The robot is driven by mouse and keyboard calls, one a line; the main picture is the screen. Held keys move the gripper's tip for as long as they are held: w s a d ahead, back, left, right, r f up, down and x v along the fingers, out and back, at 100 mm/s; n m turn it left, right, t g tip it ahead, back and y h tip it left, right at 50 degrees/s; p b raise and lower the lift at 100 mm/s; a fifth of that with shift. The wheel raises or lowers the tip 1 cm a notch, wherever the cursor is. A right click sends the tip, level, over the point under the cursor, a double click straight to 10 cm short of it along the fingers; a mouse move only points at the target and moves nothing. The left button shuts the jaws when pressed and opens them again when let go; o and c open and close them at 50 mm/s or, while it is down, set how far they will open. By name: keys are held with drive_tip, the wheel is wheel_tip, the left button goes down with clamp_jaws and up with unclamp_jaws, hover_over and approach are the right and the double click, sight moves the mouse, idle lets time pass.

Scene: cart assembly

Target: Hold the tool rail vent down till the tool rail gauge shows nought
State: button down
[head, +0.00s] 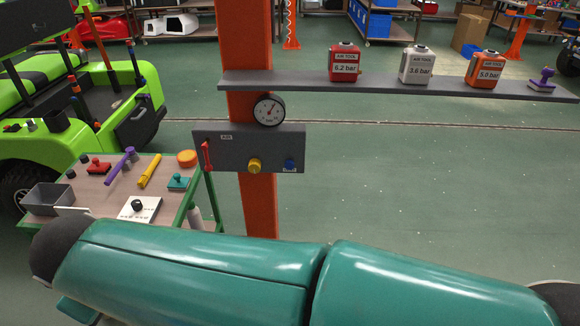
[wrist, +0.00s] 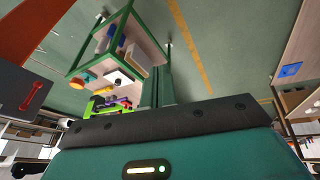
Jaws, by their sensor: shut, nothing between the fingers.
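The grey air panel (head: 228,151) is on the orange post. It carries a red lever (head: 207,155), a yellow knob (head: 254,166) and a blue button (head: 290,165); no readable label tells which is the vent. The round white gauge (head: 268,109) sits above the panel; its needle is off to an upper angle and the figures are too small to read. In the wrist view, the panel (wrist: 18,88) and its red lever (wrist: 33,96) show at the left edge. My gripper (wrist: 163,70) is shut and empty, apart from the panel. My fingers are outside the head view.
A cluttered green-framed table (head: 90,190) stands left, by a green cart (head: 125,85). Floor to the right is clear.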

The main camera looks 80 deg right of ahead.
sight(289, 165)
drive_tip(key=s+d+f+g+h, duration=0.2)
drive_tip(key=s+d, duration=0.4)
drive_tip(key=d, duration=0.5)
drive_tip(key=s+d+f+g+h, duration=0.3)
drive_tip(key=s+d+g+h, duration=0.2)
drive_tip(key=d, duration=0.7)
drive_tip(key=s+d+f+g+h, duration=0.3)
drive_tip(key=s+d, duration=0.4)
drive_tip(key=d, duration=0.5)
drive_tip(key=shift+s+d+f+n+g+h, duration=0.2)
drive_tip(key=shift+n+g+h, duration=0.25)
drive_tip(key=shift+g, duration=0.75)
drive_tip(key=w+d, duration=0.2)
drive_tip(key=d, duration=0.6)
drive_tip(key=shift+d, duration=0.25)
drive_tip(key=shift+d, duration=0.4)
